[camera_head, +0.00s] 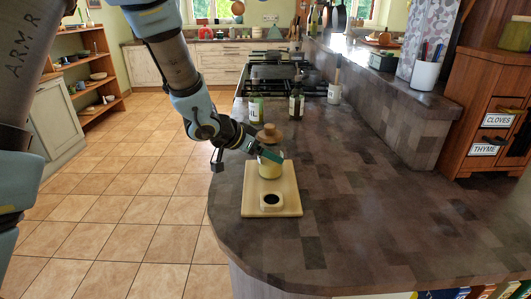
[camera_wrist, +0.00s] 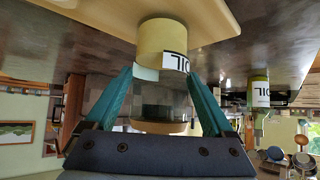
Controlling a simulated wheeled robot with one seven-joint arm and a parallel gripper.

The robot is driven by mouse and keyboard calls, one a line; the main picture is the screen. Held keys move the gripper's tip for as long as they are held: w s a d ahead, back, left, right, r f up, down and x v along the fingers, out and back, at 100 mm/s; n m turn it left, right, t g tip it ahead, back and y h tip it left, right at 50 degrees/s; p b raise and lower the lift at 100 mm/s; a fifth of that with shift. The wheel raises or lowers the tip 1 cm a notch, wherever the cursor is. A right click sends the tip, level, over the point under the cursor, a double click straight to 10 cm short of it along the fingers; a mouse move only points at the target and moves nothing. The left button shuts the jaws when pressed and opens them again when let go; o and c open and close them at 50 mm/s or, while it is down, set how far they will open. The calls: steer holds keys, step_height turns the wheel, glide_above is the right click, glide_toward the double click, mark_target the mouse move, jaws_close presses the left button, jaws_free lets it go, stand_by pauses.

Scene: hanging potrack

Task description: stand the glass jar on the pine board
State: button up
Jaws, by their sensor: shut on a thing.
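The glass jar (camera_head: 270,168) has a pale yellow lower part, a clear upper part and a brown lid. It stands upright over the back half of the pine board (camera_head: 256,205), a pale rectangle on the counter. My gripper (camera_head: 266,154) is shut on the jar from the left, its teal fingers around the upper part. In the upside-down wrist view, the jar (camera_wrist: 165,42) is between the fingers (camera_wrist: 158,76), with a lettered label. Its base is against or very close to the board (camera_wrist: 90,18); I cannot tell whether it touches.
A small pale block with a dark round opening (camera_head: 271,207) sits on the board's front half. A green bottle (camera_head: 255,108) and a dark bottle (camera_head: 296,105) stand behind. A white pen cup (camera_head: 425,74) and a wooden cabinet (camera_head: 490,100) are right. The counter right of the board is clear.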

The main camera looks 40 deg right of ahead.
steer(key=o, duration=1.4)
steer(key=shift+o, duration=0.2)
steer(key=shift+r, duration=0.15)
steer(key=v, duration=1.2)
steer(key=shift+w, duration=0.1)
